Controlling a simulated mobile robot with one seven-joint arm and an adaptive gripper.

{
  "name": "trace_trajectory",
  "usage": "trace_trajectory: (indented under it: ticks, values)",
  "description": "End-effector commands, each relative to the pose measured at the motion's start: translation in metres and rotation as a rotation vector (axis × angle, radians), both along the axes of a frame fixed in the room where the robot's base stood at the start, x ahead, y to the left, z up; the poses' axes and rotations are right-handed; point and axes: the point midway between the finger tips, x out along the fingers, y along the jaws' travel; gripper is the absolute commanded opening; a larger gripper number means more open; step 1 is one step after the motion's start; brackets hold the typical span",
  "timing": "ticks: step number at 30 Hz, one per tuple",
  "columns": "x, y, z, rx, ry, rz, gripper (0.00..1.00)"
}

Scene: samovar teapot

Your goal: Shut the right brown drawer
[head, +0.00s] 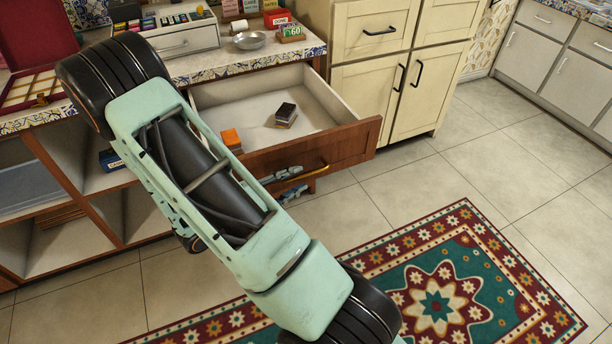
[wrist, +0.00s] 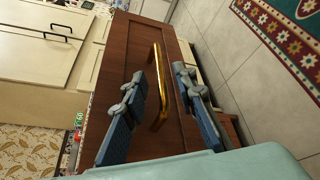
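The right brown drawer (head: 345,146) stands pulled out from the counter in the head view. Its brown front (wrist: 125,50) fills the middle of the wrist view, with a brass bar handle (wrist: 163,100). My gripper (head: 285,181) is at the drawer front by the handle. In the wrist view my gripper (wrist: 158,74) is open, its two fingers apart with the handle between them. I cannot tell whether a finger touches the handle or the front. My arm hides part of the drawer's left side in the head view.
An orange block (head: 231,139) and a dark block (head: 286,113) lie inside the drawer. Cream cabinets (head: 385,65) stand to its right. A patterned rug (head: 450,280) lies on the tiled floor. A metal bowl (head: 249,40) sits on the counter above.

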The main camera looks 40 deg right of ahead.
Motion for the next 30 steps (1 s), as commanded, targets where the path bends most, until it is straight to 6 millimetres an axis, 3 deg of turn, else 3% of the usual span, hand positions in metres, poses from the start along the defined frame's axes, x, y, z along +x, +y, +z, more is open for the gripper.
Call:
trace_trajectory:
  ticks: [7, 19, 26, 30]
  values:
    - [0.003, -0.035, -0.008, 0.000, 0.000, -0.001, 0.26]
    - [0.005, -0.043, -0.009, 0.001, 0.000, 0.001, 0.26]
    - [0.005, -0.043, -0.009, 0.001, 0.000, 0.001, 0.02]
    - [0.005, -0.043, -0.009, 0.001, 0.000, 0.001, 0.00]
